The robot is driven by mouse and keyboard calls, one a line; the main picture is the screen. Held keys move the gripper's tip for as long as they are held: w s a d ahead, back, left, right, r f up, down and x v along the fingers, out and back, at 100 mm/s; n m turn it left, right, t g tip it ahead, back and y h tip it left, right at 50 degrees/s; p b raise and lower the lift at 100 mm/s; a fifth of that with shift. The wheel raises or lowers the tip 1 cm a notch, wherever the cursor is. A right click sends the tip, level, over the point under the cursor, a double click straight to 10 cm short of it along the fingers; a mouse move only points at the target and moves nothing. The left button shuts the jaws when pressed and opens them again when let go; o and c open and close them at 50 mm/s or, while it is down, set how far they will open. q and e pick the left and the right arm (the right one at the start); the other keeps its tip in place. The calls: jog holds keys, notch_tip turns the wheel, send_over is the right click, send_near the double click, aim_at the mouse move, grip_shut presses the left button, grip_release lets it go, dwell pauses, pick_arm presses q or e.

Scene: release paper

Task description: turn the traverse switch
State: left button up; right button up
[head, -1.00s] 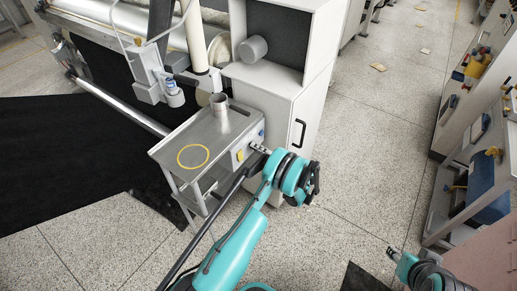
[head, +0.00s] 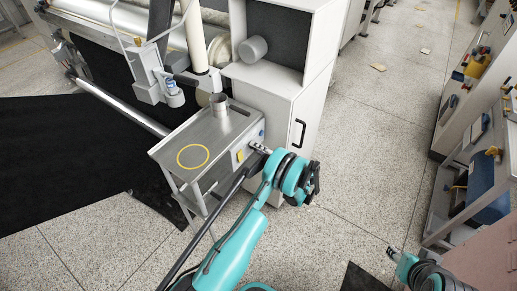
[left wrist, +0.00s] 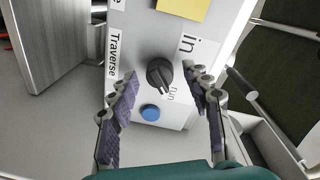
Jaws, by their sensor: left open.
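The traverse switch is a black rotary knob (left wrist: 160,74) on a light panel (left wrist: 146,22), in the left wrist view. The panel carries the words "Traverse", "in" and "run". My left gripper (left wrist: 162,98) is open, with one finger on each side of the knob; whether the fingers touch it I cannot tell. In the head view my left gripper (head: 258,147) is at the control box on the end of the metal table, and the knob is hidden there. My right gripper (head: 393,252) is at the lower right, away from the box; its fingers are too small to judge.
A blue button (left wrist: 150,112) and a yellow square (left wrist: 183,8) are on the same panel. The metal table (head: 165,153) bears a metal cup (head: 219,103) and a yellow ring (head: 193,156). A white cabinet (head: 270,105) stands close behind. The floor (head: 370,150) to the right is open.

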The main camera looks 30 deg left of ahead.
pick_arm(q)
jog(key=s+d, duration=0.1)
jog(key=d, duration=1.1)
jog(key=shift+s+r, duration=0.15)
jog(key=shift+r, duration=0.1)
